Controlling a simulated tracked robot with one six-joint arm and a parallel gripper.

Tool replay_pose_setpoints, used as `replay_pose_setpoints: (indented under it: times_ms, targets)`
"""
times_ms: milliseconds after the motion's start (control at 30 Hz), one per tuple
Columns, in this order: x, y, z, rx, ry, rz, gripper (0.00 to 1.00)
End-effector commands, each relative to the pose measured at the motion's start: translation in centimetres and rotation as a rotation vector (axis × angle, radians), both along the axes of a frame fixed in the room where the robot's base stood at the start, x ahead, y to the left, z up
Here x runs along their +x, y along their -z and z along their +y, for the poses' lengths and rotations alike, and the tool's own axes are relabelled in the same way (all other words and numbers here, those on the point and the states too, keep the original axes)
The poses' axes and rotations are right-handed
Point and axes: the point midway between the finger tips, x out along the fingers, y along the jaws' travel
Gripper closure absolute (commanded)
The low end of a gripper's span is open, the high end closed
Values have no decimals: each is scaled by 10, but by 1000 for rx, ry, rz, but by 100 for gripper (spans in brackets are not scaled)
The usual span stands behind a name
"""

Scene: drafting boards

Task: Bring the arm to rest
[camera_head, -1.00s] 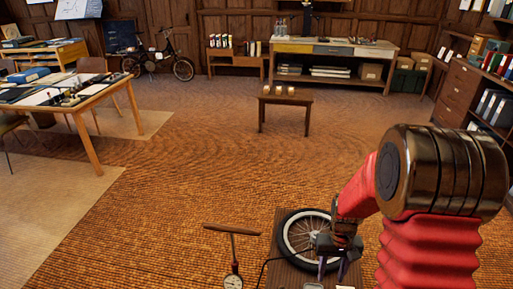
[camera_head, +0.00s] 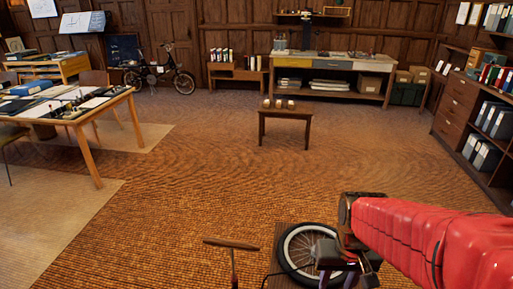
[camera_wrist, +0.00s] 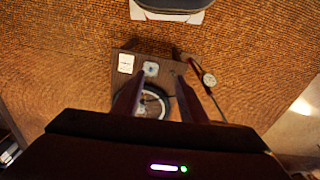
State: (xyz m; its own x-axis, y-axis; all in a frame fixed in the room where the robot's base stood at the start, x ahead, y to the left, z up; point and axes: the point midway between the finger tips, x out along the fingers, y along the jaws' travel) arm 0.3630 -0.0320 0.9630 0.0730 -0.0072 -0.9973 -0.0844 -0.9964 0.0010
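My red arm reaches in from the right of the head view. My gripper (camera_head: 337,279) hangs over a spoked wheel with a black tyre (camera_head: 287,236) near the bottom edge. In the wrist view my gripper (camera_wrist: 157,100) has its two dark fingers spread apart, with nothing held between them. The wheel (camera_wrist: 152,104) shows below and between the fingers, partly hidden by my gripper. It lies on a brown wooden board (camera_wrist: 120,88).
A pump with a wooden handle (camera_head: 231,243) stands left of the board; its gauge (camera_wrist: 209,80) shows in the wrist view. A small table (camera_head: 286,114) with several cups, a desk (camera_head: 95,115) and shelves (camera_head: 457,102) stand further off. The carpet between is clear.

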Motion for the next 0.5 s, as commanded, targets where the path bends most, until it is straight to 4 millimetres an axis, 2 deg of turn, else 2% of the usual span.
replay_pose_setpoints:
  times_ms: [100,500]
  targets:
    - [-11,-17,5,-3,-6,-42,61]
    - [-43,-62,18,-12,-36,-191,61]
